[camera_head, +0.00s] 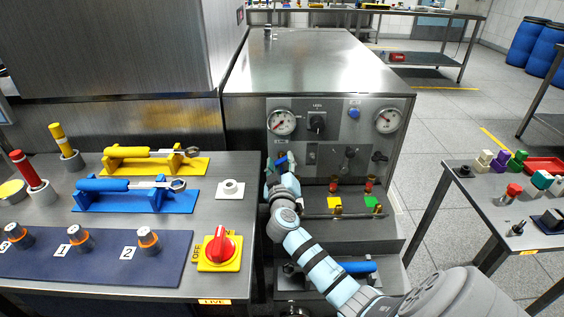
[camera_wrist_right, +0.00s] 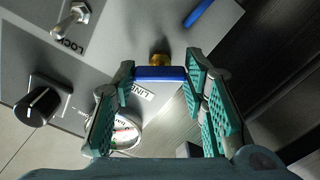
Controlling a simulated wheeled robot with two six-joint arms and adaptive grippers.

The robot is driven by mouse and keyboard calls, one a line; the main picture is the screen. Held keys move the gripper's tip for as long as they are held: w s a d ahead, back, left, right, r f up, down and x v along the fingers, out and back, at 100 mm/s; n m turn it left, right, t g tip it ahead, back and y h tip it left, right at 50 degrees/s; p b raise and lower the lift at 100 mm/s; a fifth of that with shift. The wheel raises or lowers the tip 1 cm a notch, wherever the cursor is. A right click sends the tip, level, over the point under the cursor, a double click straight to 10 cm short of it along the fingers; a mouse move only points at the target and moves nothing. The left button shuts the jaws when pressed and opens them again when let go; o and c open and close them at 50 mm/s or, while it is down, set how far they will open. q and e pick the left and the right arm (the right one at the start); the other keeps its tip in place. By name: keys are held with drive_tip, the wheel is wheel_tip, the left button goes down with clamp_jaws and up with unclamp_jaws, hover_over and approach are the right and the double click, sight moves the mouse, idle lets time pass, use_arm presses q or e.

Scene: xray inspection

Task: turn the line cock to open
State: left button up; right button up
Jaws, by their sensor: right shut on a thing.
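The line cock shows in the right wrist view as a blue handle (camera_wrist_right: 160,73) on a brass stem (camera_wrist_right: 159,58), next to a label (camera_wrist_right: 143,90) that reads LINE. The handle lies crosswise between the fingers of my right gripper (camera_wrist_right: 162,76), which is shut on it with a green pad at each end. In the head view my right gripper (camera_head: 281,172) reaches the lower left of the grey panel (camera_head: 336,160), and it hides most of the cock. My left gripper is in neither view.
A gauge (camera_head: 282,122), a black knob (camera_head: 317,122) and another gauge (camera_head: 388,120) sit above on the panel. A red rotary switch (camera_head: 220,249) and wrenches on yellow (camera_head: 150,165) and blue (camera_head: 135,200) holders are on the left bench. A toggle marked LOCK (camera_wrist_right: 73,18) is nearby.

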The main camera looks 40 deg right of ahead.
drive_tip(key=n+p, duration=0.1)
drive_tip(key=n, duration=0.4)
drive_tip(key=shift+n+p, duration=0.3)
drive_tip(key=shift+p, duration=0.05)
drive_tip(key=n+p, duration=0.1)
drive_tip(key=n, duration=0.2)
drive_tip(key=shift+n, duration=0.8)
drive_tip(key=shift+f+n+p, duration=0.1)
drive_tip(key=shift+n+p, duration=0.25)
drive_tip(key=shift+n, duration=0.15)
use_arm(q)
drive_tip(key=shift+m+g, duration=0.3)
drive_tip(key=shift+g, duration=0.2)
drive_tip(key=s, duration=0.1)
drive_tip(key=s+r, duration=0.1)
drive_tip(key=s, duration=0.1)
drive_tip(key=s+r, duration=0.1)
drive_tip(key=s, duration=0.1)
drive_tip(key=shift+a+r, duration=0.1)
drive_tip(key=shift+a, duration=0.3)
use_arm(e)
drive_tip(key=o, duration=1.1)
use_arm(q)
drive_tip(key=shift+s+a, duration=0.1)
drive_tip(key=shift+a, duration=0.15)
use_arm(e)
drive_tip(key=shift+o, duration=0.3)
